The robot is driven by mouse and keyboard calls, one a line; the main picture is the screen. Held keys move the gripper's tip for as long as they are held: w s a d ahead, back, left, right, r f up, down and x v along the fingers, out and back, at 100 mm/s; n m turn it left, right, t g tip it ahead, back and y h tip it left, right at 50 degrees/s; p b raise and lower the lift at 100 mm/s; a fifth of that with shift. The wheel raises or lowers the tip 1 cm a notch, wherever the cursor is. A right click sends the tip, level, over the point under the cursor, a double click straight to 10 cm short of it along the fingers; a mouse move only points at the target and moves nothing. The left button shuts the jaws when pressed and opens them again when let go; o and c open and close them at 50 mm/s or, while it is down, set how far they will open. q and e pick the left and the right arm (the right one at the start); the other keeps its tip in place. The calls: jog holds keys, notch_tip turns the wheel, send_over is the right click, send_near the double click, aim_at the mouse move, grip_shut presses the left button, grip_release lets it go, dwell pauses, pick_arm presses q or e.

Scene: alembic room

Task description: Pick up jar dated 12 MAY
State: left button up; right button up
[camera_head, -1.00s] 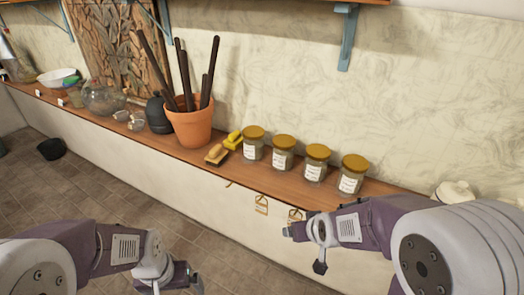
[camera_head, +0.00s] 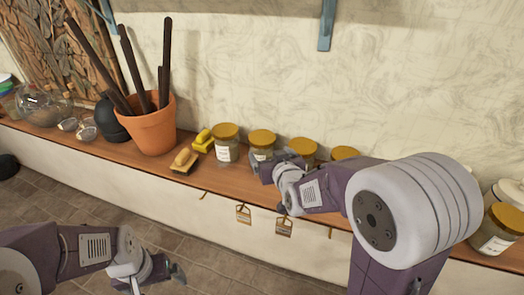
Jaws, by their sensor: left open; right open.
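A row of glass jars with gold lids and white labels stands on the wooden shelf. The leftmost jar (camera_head: 226,152) shows fully. The second jar (camera_head: 262,138) is partly hidden behind my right gripper (camera_head: 268,168). The third jar (camera_head: 303,149) and fourth jar (camera_head: 345,153) show mostly their lids above my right arm. Another gold-lidded jar (camera_head: 497,232) stands at the far right. The label writing is too small to read, so I cannot tell which is dated 12 MAY. My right gripper is open in front of the second jar; contact is unclear. My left gripper (camera_head: 165,272) is open, low over the floor.
The shelf (camera_head: 225,184) runs along the wall. A yellow-handled brush (camera_head: 184,160) and a yellow item (camera_head: 203,138) lie left of the jars. A terracotta pot (camera_head: 153,130) with dark rods stands further left. Open floor lies in front.

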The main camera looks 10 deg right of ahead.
jog(key=x, duration=0.6)
jog(key=shift+w+f, duration=0.15)
jog(key=shift+f, duration=0.05)
jog(key=shift+d+r, duration=0.1)
jog(key=p+x, duration=0.1)
jog(key=x, duration=0.4)
jog(key=shift+w+f, duration=0.25)
jog(key=shift+s+r, duration=0.15)
jog(key=shift+s, duration=0.15)
jog(key=shift+c, duration=0.7)
jog(key=shift+s, duration=0.1)
jog(key=c, duration=1.3)
jog(key=shift+r, duration=0.55)
jog(key=shift+c, duration=0.2)
notch_tip(320, 180, up, 15)
jog(key=p, duration=0.2)
pick_arm(q)
notch_tip(320, 180, up, 13)
jog(key=w+p, duration=0.1)
jog(key=p, duration=0.9)
jog(key=shift+r, duration=0.15)
pick_arm(e)
notch_tip(320, 180, up, 12)
send_over(266, 148)
jog(key=w, duration=0.5)
jog(key=shift+s, duration=0.25)
